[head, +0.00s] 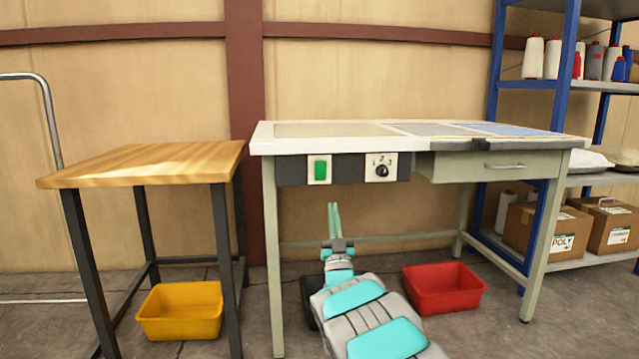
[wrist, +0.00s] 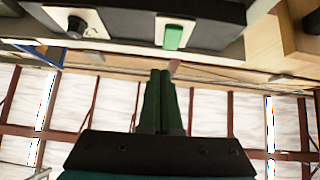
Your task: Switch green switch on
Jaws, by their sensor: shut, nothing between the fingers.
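The green switch (head: 320,170) sits on a pale plate at the left of the dark panel under the white table's front edge. It also shows in the wrist view (wrist: 173,37), near the top and a little right of the fingertips. I cannot tell its on or off state. My gripper (head: 334,205) is shut and empty, pointing up, below the switch in the head view. Its two fingers lie together in the wrist view (wrist: 161,75), apart from the switch in the picture.
A black rotary knob (head: 381,171) is on the same panel, right of the switch. The white table (head: 262,140) has a drawer (head: 490,167) at right. A wooden table (head: 150,165) stands at left. A yellow bin (head: 180,312) and a red bin (head: 443,290) are on the floor.

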